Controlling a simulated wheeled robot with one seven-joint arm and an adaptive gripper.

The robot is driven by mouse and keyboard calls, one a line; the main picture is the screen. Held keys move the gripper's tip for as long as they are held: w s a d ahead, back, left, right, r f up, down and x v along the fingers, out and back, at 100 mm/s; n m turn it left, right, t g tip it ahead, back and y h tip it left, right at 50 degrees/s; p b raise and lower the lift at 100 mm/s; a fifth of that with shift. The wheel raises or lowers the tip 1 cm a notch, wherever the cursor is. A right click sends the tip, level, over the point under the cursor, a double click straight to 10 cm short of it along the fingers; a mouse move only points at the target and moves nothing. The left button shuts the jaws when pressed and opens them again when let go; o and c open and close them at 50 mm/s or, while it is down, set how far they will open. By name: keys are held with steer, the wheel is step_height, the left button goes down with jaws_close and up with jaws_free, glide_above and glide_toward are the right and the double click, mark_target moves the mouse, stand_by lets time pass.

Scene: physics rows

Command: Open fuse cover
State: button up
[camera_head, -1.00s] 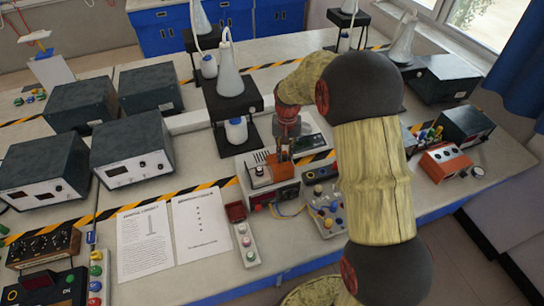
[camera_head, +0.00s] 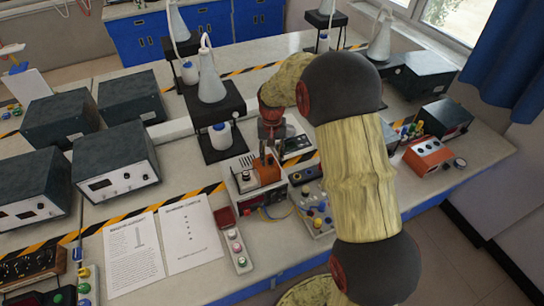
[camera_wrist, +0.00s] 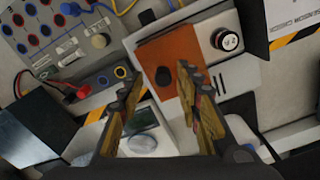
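The fuse cover seems to be the orange-brown panel (camera_wrist: 172,52) with a black knob (camera_wrist: 163,77) on a pale instrument. It also shows in the head view as a small orange block (camera_head: 267,172) on top of that instrument (camera_head: 250,190). My gripper (camera_wrist: 160,85) is open, its two fingers apart with the black knob seen between their tips. Nothing is held. In the head view my gripper (camera_head: 267,153) points down just above the orange block. Whether a finger touches the panel I cannot tell.
A black round knob (camera_wrist: 227,39) sits beside the panel. A grey socket board (camera_head: 313,208) with coloured plugs and loose wires stands to the right. A small strip with buttons (camera_head: 234,243) lies in front. A flask stand (camera_head: 212,107) rises close behind. Paper sheets (camera_head: 134,256) lie left.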

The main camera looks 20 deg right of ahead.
step_height(320, 180, up, 12)
stand_by(0.5)
steer(key=shift+w, duration=0.1)
steer(key=s+a+r+n+t+b, duration=0.1)
steer(key=s+a+t+b, duration=0.1)
steer(key=s, duration=0.8)
steer(key=s+a+r+n+t+b, duration=0.1)
steer(key=s+a+r+n+b, duration=0.1)
steer(key=s, duration=0.8)
steer(key=s+a+r+n+t+b, duration=0.1)
steer(key=s+a+r+t+b, duration=0.1)
steer(key=s, duration=0.8)
steer(key=shift+s+a+n+t+b, duration=0.15)
steer(key=shift+a+n+t+b, duration=0.15)
steer(key=shift+a+b, duration=0.7)
steer(key=shift+a+p, duration=0.2)
steer(key=shift+p, duration=0.15)
